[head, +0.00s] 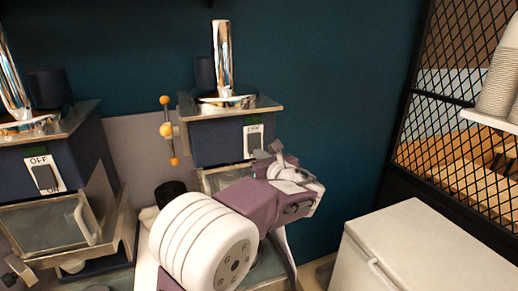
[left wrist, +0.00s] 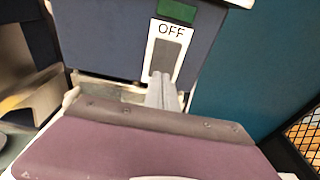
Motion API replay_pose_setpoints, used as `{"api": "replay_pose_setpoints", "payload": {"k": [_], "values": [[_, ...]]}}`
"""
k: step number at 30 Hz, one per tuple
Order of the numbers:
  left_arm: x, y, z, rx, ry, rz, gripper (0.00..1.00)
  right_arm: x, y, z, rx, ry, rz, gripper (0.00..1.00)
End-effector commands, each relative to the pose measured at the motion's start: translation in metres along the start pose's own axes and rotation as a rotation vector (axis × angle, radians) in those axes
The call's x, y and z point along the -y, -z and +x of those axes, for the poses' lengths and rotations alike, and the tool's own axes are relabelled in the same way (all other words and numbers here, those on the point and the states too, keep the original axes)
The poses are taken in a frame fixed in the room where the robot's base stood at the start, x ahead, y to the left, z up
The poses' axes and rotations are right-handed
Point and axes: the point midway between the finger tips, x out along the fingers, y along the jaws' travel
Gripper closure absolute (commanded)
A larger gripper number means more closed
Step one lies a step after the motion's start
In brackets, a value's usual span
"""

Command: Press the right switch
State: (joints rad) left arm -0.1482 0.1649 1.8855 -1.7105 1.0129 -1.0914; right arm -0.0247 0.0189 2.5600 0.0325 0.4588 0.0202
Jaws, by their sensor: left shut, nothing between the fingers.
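The right switch (head: 252,138) is a white plate with a grey rocker on the front of the right dark blue machine (head: 212,142). In the left wrist view the right switch (left wrist: 168,50) reads OFF above its rocker. My left gripper (head: 274,149) is shut and empty, at the lower edge of the switch. In the left wrist view my left gripper's fingers (left wrist: 161,88) overlap the bottom of the rocker. I cannot tell whether they touch it. The gripper partly hides the switch in the head view. My right gripper is not in view.
An orange-knobbed handle (head: 168,130) is between the machines. A white chest (head: 420,255) stands right, before a mesh screen (head: 455,100).

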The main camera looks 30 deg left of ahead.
Motion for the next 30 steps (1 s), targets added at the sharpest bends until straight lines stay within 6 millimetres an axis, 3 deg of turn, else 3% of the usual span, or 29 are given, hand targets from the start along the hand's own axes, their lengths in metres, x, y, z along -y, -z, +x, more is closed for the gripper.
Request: {"api": "replay_pose_setpoints", "payload": {"k": [5, 14, 19, 21, 30], "values": [[0.000, 0.000, 0.011, -0.001, -0.001, 0.000, 1.00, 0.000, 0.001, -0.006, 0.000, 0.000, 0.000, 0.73], [0.000, 0.001, 0.012, 0.001, 0.000, 0.000, 1.00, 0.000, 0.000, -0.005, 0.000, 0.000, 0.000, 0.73], [0.000, 0.013, 0.018, 0.042, 0.001, -0.002, 1.00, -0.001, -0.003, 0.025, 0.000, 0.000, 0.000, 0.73], [0.001, 0.002, 0.016, 0.048, 0.002, 0.000, 1.00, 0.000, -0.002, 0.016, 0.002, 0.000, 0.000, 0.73], [0.003, 0.005, 0.017, 0.047, 0.002, 0.000, 1.00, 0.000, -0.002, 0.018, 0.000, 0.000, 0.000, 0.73]]}}
